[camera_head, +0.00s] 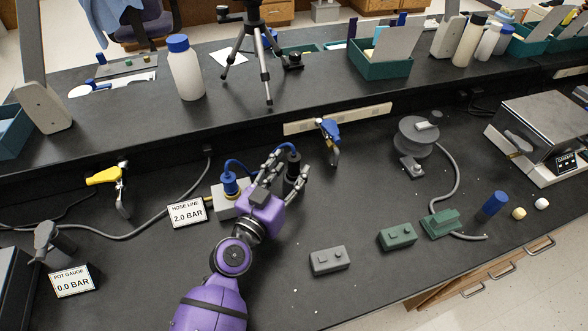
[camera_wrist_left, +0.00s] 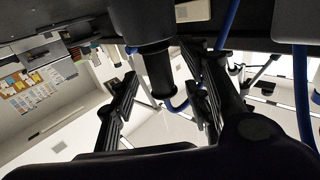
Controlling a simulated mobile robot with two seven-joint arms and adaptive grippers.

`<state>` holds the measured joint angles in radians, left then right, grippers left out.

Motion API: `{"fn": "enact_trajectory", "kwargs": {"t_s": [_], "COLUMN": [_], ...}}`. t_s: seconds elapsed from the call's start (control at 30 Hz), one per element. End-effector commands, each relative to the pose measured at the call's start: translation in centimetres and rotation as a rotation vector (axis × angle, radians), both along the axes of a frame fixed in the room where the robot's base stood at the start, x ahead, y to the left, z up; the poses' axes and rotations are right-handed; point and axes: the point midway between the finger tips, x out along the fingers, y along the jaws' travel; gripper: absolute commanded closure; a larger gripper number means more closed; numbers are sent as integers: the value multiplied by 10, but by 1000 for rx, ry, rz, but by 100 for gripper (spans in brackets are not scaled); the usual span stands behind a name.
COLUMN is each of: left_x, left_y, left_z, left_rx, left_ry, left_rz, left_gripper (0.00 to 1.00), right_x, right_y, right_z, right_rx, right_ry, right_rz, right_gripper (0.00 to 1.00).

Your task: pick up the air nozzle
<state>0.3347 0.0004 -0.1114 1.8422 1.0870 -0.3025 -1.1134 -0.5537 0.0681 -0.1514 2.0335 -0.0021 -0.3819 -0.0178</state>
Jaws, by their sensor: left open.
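The air nozzle (camera_head: 293,163) looks to be the black cylinder with a blue hose at its top, standing near the back of the dark bench. In the left wrist view the black cylinder (camera_wrist_left: 158,72) hangs down between my fingers. My left gripper (camera_head: 287,170) is open, with its fingers on either side of the nozzle. The wrist view shows gaps between the cylinder and the finger pads (camera_wrist_left: 163,88). The fingers partly hide the nozzle in the head view. My right gripper is not in view.
A grey block with a blue-topped fitting (camera_head: 230,184) stands left of my gripper, joined to the blue hose. A "HOSE LINE 2.0 BAR" sign (camera_head: 187,213) is beside it. A blue-handled tool (camera_head: 330,135) stands close to the right. Grey (camera_head: 329,260) and green (camera_head: 397,237) blocks lie nearer the front.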

Motion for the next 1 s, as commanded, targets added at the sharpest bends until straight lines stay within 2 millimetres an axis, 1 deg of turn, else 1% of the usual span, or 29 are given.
{"fn": "enact_trajectory", "kwargs": {"t_s": [0.03, 0.17, 0.4, 0.43, 0.7, 0.77, 1.0], "left_x": [8, 19, 20, 20, 20, 20, 20], "left_y": [-4, -9, -10, -10, -10, -10, -10], "left_z": [2, 1, 0, 0, 0, 0, 1], "left_rx": [-3, 0, 0, 0, 0, 0, 1], "left_ry": [-1, -1, 1, 1, 1, 1, 0], "left_rz": [1, 1, 0, 0, 0, 0, 1], "left_gripper": [56, 56, 56, 58, 93, 100, 100], "right_x": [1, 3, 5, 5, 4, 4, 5], "right_y": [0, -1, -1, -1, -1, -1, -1], "right_z": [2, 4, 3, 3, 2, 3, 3], "right_rx": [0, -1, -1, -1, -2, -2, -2], "right_ry": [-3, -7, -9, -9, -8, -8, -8], "right_rz": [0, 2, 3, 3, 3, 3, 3], "right_gripper": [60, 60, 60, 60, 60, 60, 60]}}
